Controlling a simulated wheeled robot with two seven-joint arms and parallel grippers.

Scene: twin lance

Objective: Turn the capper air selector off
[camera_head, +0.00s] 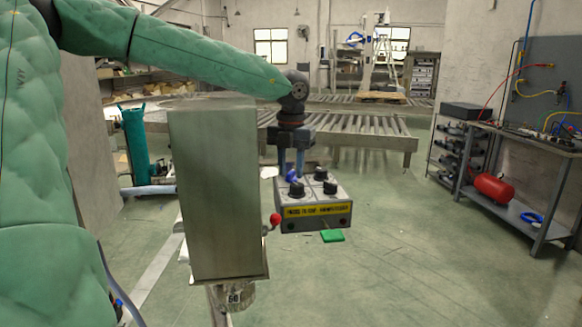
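A grey control box (314,211) with a yellow label strip stands right of a tall metal housing. Three black selector knobs are on its top: a front left knob (296,189), a back knob (320,173) and a front right knob (330,187). I cannot tell which is the capper air selector. My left gripper (291,172) points down at the box's back left, close to the front left knob. Its two fingers are apart, with a small blue part (292,177) showing near the tips. Contact cannot be told. My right gripper is not in view.
The metal housing (215,190) stands left of the box, with a red-balled lever (275,219) between them. A green pad (332,236) sits at the box's front. A roller conveyor (350,130) lies behind. A workbench (520,150) is at right. Floor between is clear.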

